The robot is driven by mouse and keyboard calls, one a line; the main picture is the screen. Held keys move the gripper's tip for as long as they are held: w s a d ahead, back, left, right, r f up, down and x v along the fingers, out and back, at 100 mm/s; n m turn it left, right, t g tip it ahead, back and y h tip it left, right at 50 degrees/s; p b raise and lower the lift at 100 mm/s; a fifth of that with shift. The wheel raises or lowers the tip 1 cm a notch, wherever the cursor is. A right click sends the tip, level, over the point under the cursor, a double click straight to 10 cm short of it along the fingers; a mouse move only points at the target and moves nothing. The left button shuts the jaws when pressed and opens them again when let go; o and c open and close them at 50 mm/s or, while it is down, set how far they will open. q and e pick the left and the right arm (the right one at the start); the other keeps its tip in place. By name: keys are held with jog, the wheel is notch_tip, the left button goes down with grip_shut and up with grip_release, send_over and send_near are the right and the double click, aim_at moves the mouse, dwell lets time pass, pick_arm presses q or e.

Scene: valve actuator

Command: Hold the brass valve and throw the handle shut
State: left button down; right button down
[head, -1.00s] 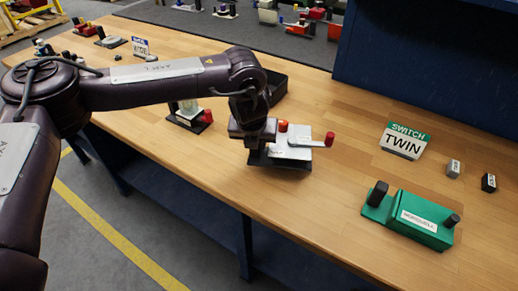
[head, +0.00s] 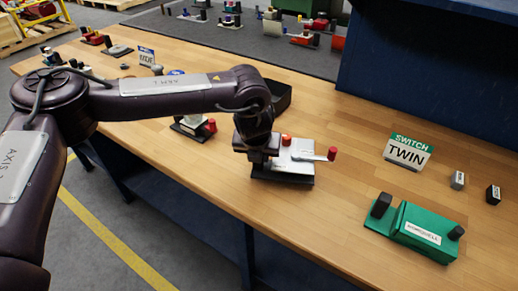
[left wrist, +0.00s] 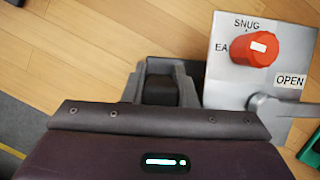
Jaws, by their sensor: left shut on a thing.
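The valve unit is a silver plate (head: 303,165) on a dark base (head: 290,180), not visibly brass. In the left wrist view the red knob (left wrist: 258,47) sits by the word SNUG, and the grey handle (left wrist: 268,106) lies beside an OPEN label (left wrist: 290,80). My left gripper (left wrist: 165,72) is at the unit's left side, shut on a dark part of it, mostly hidden by the fingers. My right gripper is not in view.
A green switch unit (head: 412,233) and a TWIN sign (head: 407,152) stand to the right. A black tray (head: 280,95) lies behind my left arm, and another unit with a red knob (head: 210,125) is to the left.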

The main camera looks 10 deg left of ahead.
pick_arm(q)
jog(key=shift+w+f, duration=0.1)
jog(key=shift+f, duration=0.4)
jog(key=shift+f, duration=0.45)
dwell(0.9)
